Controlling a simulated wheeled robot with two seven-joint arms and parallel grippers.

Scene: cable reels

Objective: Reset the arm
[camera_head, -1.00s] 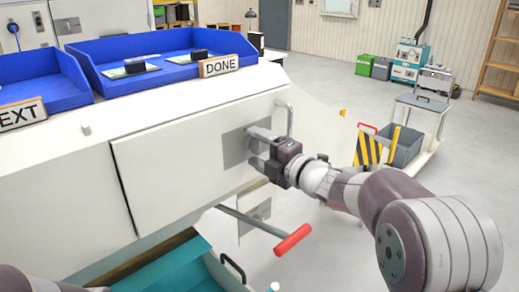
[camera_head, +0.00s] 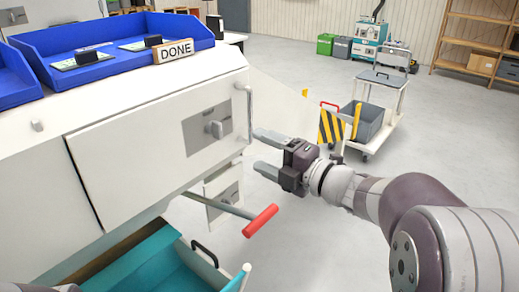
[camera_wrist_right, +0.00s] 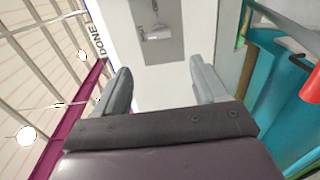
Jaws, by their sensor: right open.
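My right gripper (camera_head: 262,153) is open and empty in the head view. It hangs in the air to the right of the white machine's front, apart from it. In the right wrist view its two fingers (camera_wrist_right: 160,85) are spread, with nothing between them. Beyond them shows a grey latch plate with a small handle (camera_wrist_right: 157,33). The same latch plate (camera_head: 207,127) is on the white door (camera_head: 150,150) in the head view, and the door looks closed. My left gripper is not in view; only a bit of my left arm shows at the bottom left.
A lever with a red grip (camera_head: 260,220) sticks out below the door, near my right gripper. A teal drawer (camera_head: 175,265) is at the bottom. A blue DONE tray (camera_head: 125,45) stands on top. A cart (camera_head: 375,110) stands behind on open floor.

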